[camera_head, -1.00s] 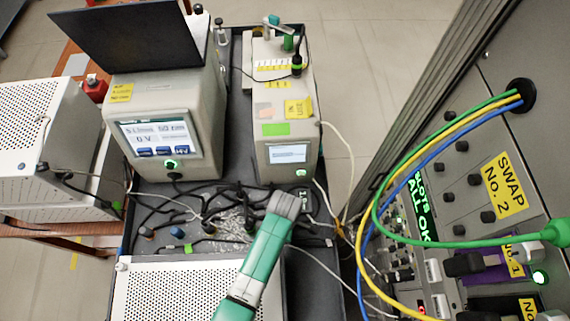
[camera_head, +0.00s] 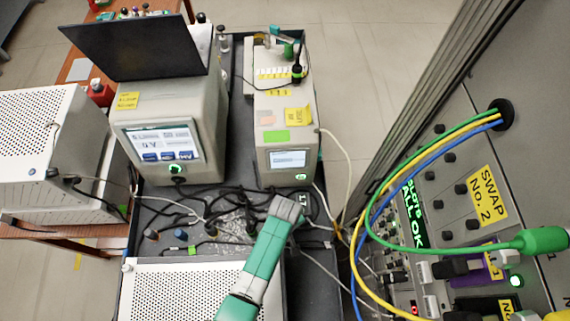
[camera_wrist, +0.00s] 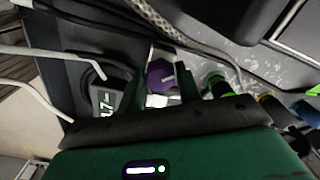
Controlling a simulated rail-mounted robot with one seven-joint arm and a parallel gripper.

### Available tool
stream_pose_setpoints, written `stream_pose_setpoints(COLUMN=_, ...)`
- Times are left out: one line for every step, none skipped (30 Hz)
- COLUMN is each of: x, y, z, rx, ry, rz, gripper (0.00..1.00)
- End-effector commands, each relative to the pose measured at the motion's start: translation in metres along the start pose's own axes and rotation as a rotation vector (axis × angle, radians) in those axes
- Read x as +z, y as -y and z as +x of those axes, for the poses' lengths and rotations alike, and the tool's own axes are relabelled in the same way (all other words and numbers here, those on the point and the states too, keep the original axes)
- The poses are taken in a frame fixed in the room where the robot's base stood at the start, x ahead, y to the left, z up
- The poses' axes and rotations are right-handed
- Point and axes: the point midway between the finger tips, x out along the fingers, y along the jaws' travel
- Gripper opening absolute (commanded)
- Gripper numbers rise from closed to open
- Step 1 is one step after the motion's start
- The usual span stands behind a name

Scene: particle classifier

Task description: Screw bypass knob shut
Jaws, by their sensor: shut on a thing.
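In the wrist view, a purple faceted knob (camera_wrist: 160,77) with a pale line on its top sits between the two dark green fingers of my gripper (camera_wrist: 160,68). I take it to be the bypass knob. The fingers are shut on its sides, and a bright patch shows just below it. The knob's base and thread are hidden. In the head view, my green and grey arm reaches over the cable clutter on the dark cart (camera_head: 325,285); the fingertips and knob are hidden there.
Cables and hoses lie close around the knob. A device with a screen (camera_head: 165,145) and a narrower one (camera_head: 285,150) stand behind my arm. A perforated white box (camera_head: 185,290) is at front left. A rack panel (camera_head: 500,130) with looped cables is at right.

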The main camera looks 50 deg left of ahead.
Motion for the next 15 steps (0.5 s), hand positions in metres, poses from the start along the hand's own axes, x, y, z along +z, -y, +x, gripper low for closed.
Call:
stream_pose_setpoints(x=0.0002, y=-0.0002, z=-0.0017, rx=0.0, ry=0.001, rz=0.042, gripper=0.11)
stream_pose_setpoints(x=0.0001, y=-0.0002, z=-0.0017, rx=0.0, ry=0.0, rz=0.071, gripper=0.11)
stream_pose_setpoints(x=0.0001, y=-0.0003, z=-0.0017, rx=0.001, ry=0.0, rz=0.109, gripper=0.11)
stream_pose_setpoints(x=0.0001, y=-0.0003, z=-0.0017, rx=0.001, ry=0.0, rz=0.137, gripper=0.11)
stream_pose_setpoints(x=0.0001, y=-0.0003, z=-0.0017, rx=0.001, ry=0.0, rz=0.166, gripper=0.11)
stream_pose_setpoints(x=0.0001, y=-0.0001, z=-0.0016, rx=0.001, ry=0.0, rz=0.204, gripper=0.11)
stream_pose_setpoints(x=0.0002, y=0.0, z=-0.0015, rx=0.0, ry=0.0, rz=0.232, gripper=0.11)
stream_pose_setpoints(x=0.0002, y=0.0002, z=-0.0014, rx=0.0, ry=0.001, rz=0.261, gripper=0.11)
stream_pose_setpoints(x=0.0002, y=0.0003, z=-0.0012, rx=0.0, ry=0.001, rz=0.298, gripper=0.11)
stream_pose_setpoints(x=0.0002, y=0.0004, z=-0.0012, rx=0.0, ry=0.001, rz=0.327, gripper=0.11)
stream_pose_setpoints(x=0.0002, y=0.0005, z=-0.0012, rx=0.0, ry=0.001, rz=0.355, gripper=0.11)
stream_pose_setpoints(x=0.0001, y=0.0005, z=-0.0012, rx=0.0, ry=0.001, rz=0.393, gripper=0.11)
stream_pose_setpoints(x=0.0001, y=0.0005, z=-0.0012, rx=0.0, ry=0.001, rz=0.422, gripper=0.11)
stream_pose_setpoints(x=0.0, y=0.0005, z=-0.0012, rx=0.0, ry=0.0, rz=0.45, gripper=0.11)
stream_pose_setpoints(x=-0.0001, y=0.0006, z=-0.0011, rx=0.0, ry=0.0, rz=0.488, gripper=0.11)
